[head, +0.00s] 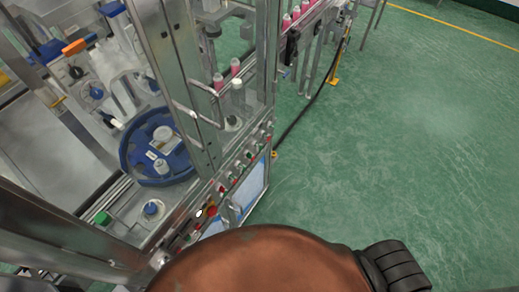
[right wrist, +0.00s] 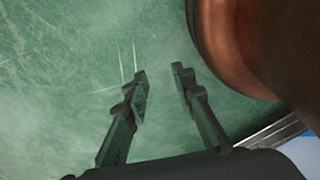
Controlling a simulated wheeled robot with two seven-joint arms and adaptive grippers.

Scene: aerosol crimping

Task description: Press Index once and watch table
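The blue round index table (head: 137,163) sits inside the metal-framed machine at the left of the head view, with a few pale parts on it. A control panel with a row of small coloured buttons (head: 222,189) runs along the machine's front edge. The button labels are too small to read, so I cannot tell which is Index. My right gripper (right wrist: 160,77) shows in the right wrist view, its two fingers apart and nothing between them, with green floor behind. It touches no button there. My left gripper is not in view.
Metal door frames with handles (head: 197,112) stand between me and part of the table. Pink cans (head: 236,66) stand on a conveyor behind. A black cable (head: 312,103) lies on the floor. The green floor (head: 420,120) at the right is clear.

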